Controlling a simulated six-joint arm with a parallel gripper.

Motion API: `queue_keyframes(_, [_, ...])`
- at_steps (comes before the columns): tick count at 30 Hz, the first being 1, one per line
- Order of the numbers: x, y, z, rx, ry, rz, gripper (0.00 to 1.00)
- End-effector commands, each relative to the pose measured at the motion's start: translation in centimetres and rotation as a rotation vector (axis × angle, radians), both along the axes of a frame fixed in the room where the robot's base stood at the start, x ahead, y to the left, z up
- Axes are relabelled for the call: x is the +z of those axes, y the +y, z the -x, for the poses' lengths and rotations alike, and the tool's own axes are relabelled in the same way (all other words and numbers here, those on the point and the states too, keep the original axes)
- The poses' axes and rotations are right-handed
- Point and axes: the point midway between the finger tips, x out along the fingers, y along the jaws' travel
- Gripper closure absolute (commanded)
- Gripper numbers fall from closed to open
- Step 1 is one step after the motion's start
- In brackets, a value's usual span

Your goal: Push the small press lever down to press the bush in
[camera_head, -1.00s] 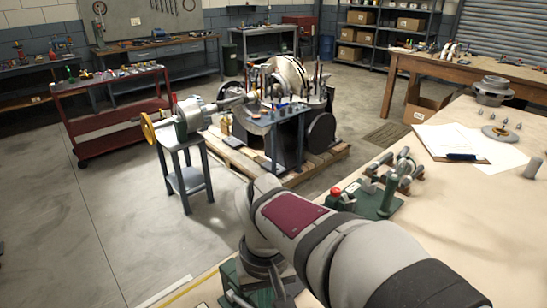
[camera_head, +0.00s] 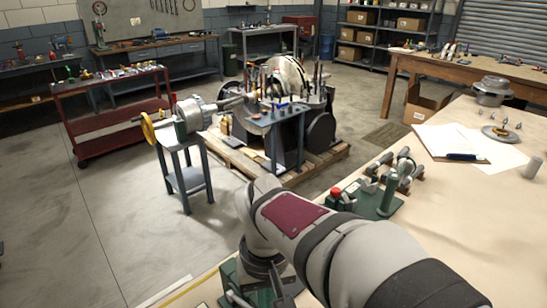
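My arm reaches in from the lower right, bends near the picture's middle and turns down at the bottom edge. My gripper is not visible; the arm and the lower picture edge hide it. A dark green device (camera_head: 229,272) with a thin metal rod or lever (camera_head: 238,299) shows in part beside the arm's lower end. It may be the small press, but I cannot tell. Whether the gripper touches the lever is hidden, and I do not see the bush.
On the bench (camera_head: 455,225), a green-based fixture (camera_head: 388,197) with a red cap stands behind my arm. Papers (camera_head: 447,143), a round plate (camera_head: 500,134) and a grey flanged part (camera_head: 493,91) lie farther back. The bench's right front is clear.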

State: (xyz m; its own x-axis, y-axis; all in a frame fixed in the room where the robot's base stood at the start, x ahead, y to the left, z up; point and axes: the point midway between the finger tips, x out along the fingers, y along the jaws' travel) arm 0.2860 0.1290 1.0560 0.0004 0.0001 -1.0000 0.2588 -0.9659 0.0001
Motion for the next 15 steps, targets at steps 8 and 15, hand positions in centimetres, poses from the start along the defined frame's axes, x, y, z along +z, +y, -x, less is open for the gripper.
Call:
queue_keyframes(8, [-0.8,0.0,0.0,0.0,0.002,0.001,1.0])
queue_keyframes(15, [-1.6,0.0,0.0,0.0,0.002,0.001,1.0])
